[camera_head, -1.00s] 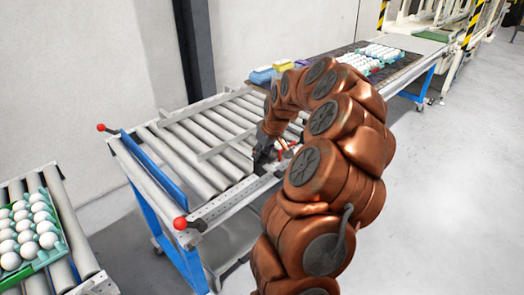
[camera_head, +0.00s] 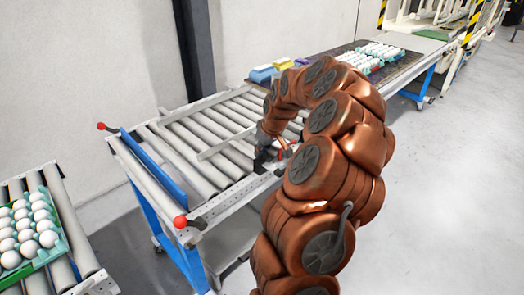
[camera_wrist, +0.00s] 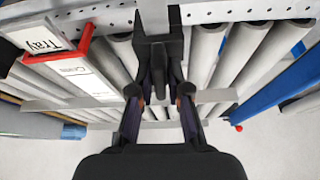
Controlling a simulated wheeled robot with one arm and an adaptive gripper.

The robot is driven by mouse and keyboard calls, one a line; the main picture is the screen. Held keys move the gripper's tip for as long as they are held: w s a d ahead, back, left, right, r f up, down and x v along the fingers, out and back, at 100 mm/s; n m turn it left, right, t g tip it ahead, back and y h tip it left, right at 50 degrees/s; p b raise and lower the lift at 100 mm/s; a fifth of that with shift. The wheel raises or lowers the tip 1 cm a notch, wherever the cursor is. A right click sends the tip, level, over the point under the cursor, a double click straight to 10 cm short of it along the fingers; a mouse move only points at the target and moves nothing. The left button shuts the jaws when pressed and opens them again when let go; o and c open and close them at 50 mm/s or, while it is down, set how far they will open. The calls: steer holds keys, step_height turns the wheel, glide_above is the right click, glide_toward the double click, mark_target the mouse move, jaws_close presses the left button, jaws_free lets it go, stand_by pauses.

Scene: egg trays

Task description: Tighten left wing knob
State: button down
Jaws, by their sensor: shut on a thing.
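A dark wing knob (camera_wrist: 160,84) shows between my fingers in the wrist view, under a black clamp block on the perforated side rail of the roller conveyor. My gripper (camera_wrist: 161,70) is shut on it, with one finger on each side. The fingertips overlap the dark clamp, so their exact contact is hard to see.
A red-framed "Tray" sign (camera_wrist: 40,36) and a white card (camera_wrist: 80,75) are close to my gripper. A blue guide bar (camera_head: 160,166) and red ball-ended levers (camera_head: 180,222) are on the conveyor. Egg trays (camera_head: 30,235) stand at lower left; open floor lies right.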

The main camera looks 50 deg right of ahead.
steer(key=shift+f+b, duration=0.1)
steer(key=shift+b, duration=0.3)
steer(key=shift+f+m+h+b, duration=0.15)
steer(key=shift+m+h+b, duration=0.15)
steer(key=shift+m+b, duration=0.45)
steer(key=shift+m+h+b, duration=0.4)
steer(key=shift+m+b, duration=0.35)
steer(key=shift+b, duration=0.35)
steer(key=m+g+h+b, duration=0.1)
steer(key=m+b, duration=0.3)
steer(key=shift+m, duration=0.3)
steer(key=m+g+b, duration=0.1)
steer(key=m+b, duration=0.1)
steer(key=m+g+h+b, duration=0.1)
steer(key=m, duration=0.2)
steer(key=shift+h+b, duration=0.3)
steer(key=shift+b, duration=0.05)
steer(key=shift+r+m+g+b, duration=0.2)
steer(key=shift+m+g+b, duration=0.15)
steer(key=shift+m, duration=0.7)
steer(key=shift+r+m+g+b, duration=0.15)
steer(key=shift+m+g+b, duration=0.2)
steer(key=shift+m, duration=0.7)
steer(key=c, duration=1.1)
jaws_free()
steer(key=shift+c, duration=0.2)
